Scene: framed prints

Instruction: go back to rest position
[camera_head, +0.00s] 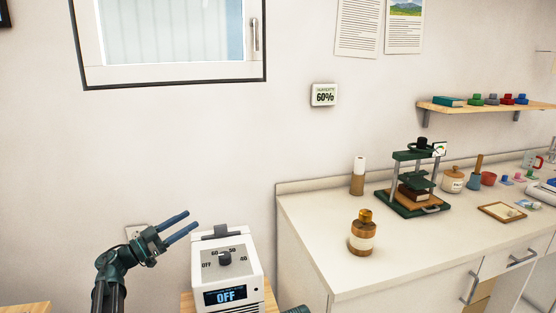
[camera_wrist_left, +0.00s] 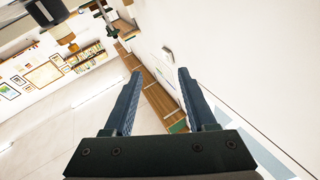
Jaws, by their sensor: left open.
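My left gripper (camera_head: 182,226) is raised in front of the bare wall, at the lower left of the head view. Its two blue fingers are apart with nothing between them. The fingers also show spread and empty in the left wrist view (camera_wrist_left: 160,100). They point up and right, above and left of a white box-shaped device (camera_head: 228,268) with a dial and a display reading OFF. The gripper appears apart from the device. My right gripper cannot be made out; only a small dark piece shows at the bottom edge of the head view.
A white counter (camera_head: 310,240) on the right holds a bottle with a wooden cap (camera_head: 362,232), a dark green press (camera_head: 415,180) and several small items. A shelf (camera_head: 480,108) hangs above it. A window (camera_head: 175,40) and a display reading 60% (camera_head: 323,95) are on the wall.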

